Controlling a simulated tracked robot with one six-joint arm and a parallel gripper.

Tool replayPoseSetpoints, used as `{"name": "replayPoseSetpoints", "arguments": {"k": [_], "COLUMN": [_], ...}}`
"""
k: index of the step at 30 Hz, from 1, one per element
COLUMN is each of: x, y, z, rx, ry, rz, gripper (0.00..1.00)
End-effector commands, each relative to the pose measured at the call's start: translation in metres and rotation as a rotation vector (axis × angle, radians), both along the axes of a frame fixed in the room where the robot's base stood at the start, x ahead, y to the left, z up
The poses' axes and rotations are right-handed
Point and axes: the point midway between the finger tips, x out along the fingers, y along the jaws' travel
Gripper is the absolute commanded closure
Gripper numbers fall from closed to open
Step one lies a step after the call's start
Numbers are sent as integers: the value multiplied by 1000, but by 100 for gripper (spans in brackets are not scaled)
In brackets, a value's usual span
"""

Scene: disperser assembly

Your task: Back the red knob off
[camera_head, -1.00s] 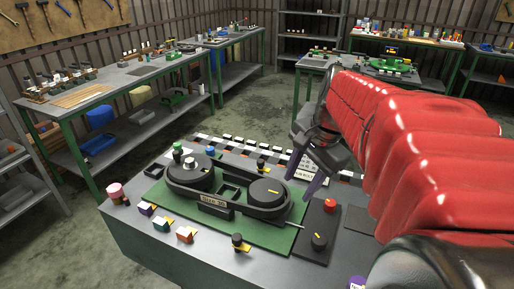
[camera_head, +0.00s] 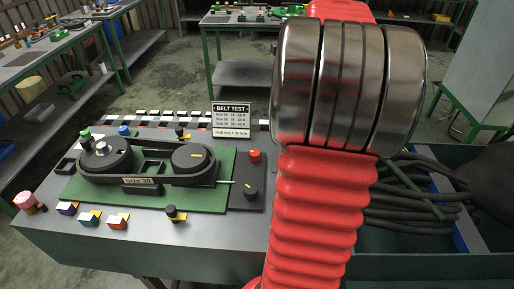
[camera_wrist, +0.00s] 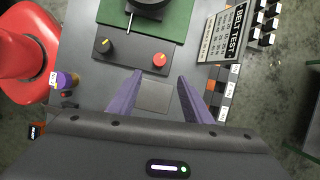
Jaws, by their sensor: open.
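The red knob (camera_head: 255,156) sits at the back of a black control panel (camera_head: 243,174), right of the green plate. It also shows in the wrist view (camera_wrist: 160,60). A black knob with a yellow mark (camera_head: 251,192) is on the same panel, nearer the front edge. My gripper (camera_wrist: 160,84) has two purple fingers spread apart with nothing between them. In the wrist picture the fingertips lie just below the red knob, apart from it; their height above the bench I cannot tell. In the head view my red arm hides the gripper.
A belt device with two black pulleys (camera_head: 194,159) stands on the green plate (camera_head: 75,190). The BELT TEST sign (camera_head: 231,119) stands behind the panel. Small coloured blocks line the front edge. A purple cylinder (camera_wrist: 66,79) is left of the fingers.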

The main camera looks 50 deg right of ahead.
Motion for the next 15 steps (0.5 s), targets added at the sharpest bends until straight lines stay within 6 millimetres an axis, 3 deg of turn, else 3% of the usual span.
{"name": "replayPoseSetpoints", "arguments": {"k": [8,15], "x": [4,13], "y": [5,14], "z": [-13,-44], "rx": [2,2], "ry": [1,2], "rz": [3,4], "gripper": [55,55]}}
